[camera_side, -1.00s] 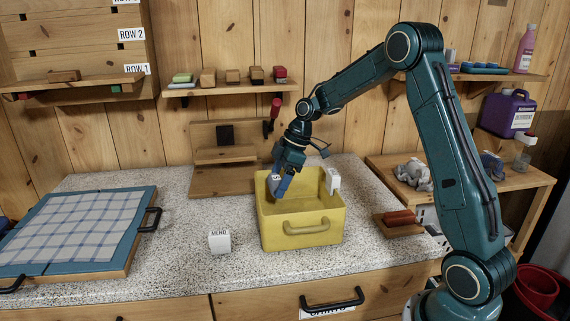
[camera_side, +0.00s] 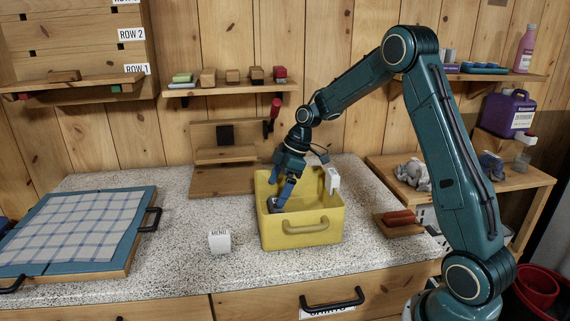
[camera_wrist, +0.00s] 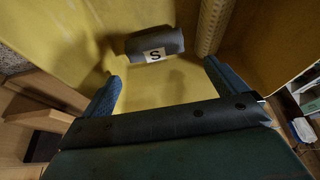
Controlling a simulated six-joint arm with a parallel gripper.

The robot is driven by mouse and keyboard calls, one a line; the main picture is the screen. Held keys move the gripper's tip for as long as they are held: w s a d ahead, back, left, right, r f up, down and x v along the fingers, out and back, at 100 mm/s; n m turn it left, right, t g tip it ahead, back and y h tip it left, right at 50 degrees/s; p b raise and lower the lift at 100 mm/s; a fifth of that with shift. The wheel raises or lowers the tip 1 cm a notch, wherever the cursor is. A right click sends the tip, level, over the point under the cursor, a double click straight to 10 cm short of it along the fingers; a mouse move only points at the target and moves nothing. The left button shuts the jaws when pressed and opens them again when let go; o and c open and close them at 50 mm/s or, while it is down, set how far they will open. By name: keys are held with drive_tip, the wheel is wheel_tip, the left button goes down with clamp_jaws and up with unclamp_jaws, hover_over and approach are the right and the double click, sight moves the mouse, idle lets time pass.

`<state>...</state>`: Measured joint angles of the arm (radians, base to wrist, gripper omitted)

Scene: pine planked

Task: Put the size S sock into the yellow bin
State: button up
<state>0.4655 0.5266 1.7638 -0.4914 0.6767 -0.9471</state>
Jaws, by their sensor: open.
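The yellow bin (camera_side: 318,228) stands on the speckled counter with its open top up. The size S sock (camera_wrist: 168,40) is a dark grey roll with a white S label, inside the bin in the wrist view. In the side view, the sock (camera_side: 274,205) shows as a small dark shape, partly hidden by my finger. My gripper (camera_side: 283,198) reaches down into the bin with its fingers below the rim. In the wrist view, my gripper (camera_wrist: 162,76) is open, with the sock beyond the fingertips and nothing between them. I cannot tell whether the sock lies fully on the bin's floor.
The bin's walls surround my fingers. A white tag (camera_side: 332,181) hangs on its right rim. A white menu block (camera_side: 219,241) stands left of the bin, and a checked cloth board (camera_side: 75,228) lies farther left. A wooden stand (camera_side: 225,180) is behind.

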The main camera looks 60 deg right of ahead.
drive_tip(key=shift+r, duration=0.1)
drive_tip(key=v, duration=1.3)
drive_tip(key=shift+d+r, duration=0.2)
drive_tip(key=shift+s, duration=0.15)
drive_tip(key=s+a+r+m+t+h, duration=0.15)
drive_tip(key=s+a+r+m, duration=0.35)
drive_tip(key=s+a, duration=0.7)
drive_tip(key=s+a+f+m+h, duration=0.1)
drive_tip(key=s+a+m, duration=0.1)
drive_tip(key=s, duration=0.5)
drive_tip(key=s+a+f+m+t, duration=0.1)
drive_tip(key=s+a+f+m, duration=0.1)
drive_tip(key=s, duration=0.5)
drive_tip(key=shift+a+h, duration=0.15)
drive_tip(key=shift+h, duration=0.2)
